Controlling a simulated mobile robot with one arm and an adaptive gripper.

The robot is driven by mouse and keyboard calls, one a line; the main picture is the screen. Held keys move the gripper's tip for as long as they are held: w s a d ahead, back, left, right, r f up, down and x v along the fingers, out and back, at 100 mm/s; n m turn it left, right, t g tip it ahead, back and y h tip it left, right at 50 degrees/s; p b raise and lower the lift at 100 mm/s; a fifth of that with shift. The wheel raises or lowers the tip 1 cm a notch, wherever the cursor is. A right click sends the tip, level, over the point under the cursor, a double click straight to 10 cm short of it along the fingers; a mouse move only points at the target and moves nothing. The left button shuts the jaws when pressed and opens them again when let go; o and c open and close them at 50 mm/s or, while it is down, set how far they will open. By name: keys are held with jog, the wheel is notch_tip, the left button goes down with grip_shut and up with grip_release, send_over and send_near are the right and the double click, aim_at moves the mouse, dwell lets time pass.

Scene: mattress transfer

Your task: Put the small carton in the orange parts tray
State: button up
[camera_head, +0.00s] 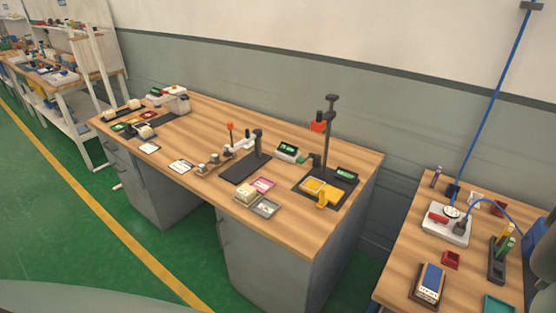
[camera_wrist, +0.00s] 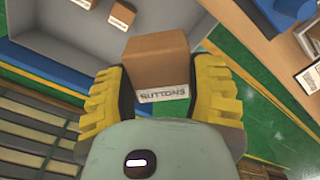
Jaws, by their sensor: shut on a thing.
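My gripper (camera_wrist: 160,88) shows in the wrist view, its two yellow ribbed fingers shut on a small brown carton (camera_wrist: 158,62). The carton sits between the fingertips, with a white printed label on its near edge. It is in front of a grey bin or tray, and I cannot tell its height above it. My gripper and the held carton are not in the head view.
In the wrist view, the grey bin (camera_wrist: 70,40) holds another brown carton (camera_wrist: 122,14). A wooden surface (camera_wrist: 290,60) is at the right, with green floor (camera_wrist: 240,50) between. The long bench (camera_head: 215,120) carries stands and small trays. A second bench (camera_head: 395,270) stands right.

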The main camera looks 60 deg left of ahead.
jog(key=w+a+r+n+b, duration=0.2)
jog(key=w+a+r+n, duration=0.15)
jog(key=r+n, duration=0.35)
jog(key=w+a+r+n+b, duration=0.1)
jog(key=w+a+r+n, duration=0.1)
jog(key=w+r+n, duration=0.45)
jog(key=w+a+r+n+b, duration=0.2)
jog(key=w+a+r+n, duration=0.15)
jog(key=r, duration=0.55)
notch_tip(320, 180, up, 46)
jog(key=s+a+n+p, duration=0.2)
jog(key=n+p, duration=0.4)
jog(key=p, duration=3.1)
jog(key=shift+s+a, duration=0.25)
jog(key=shift+a, duration=0.1)
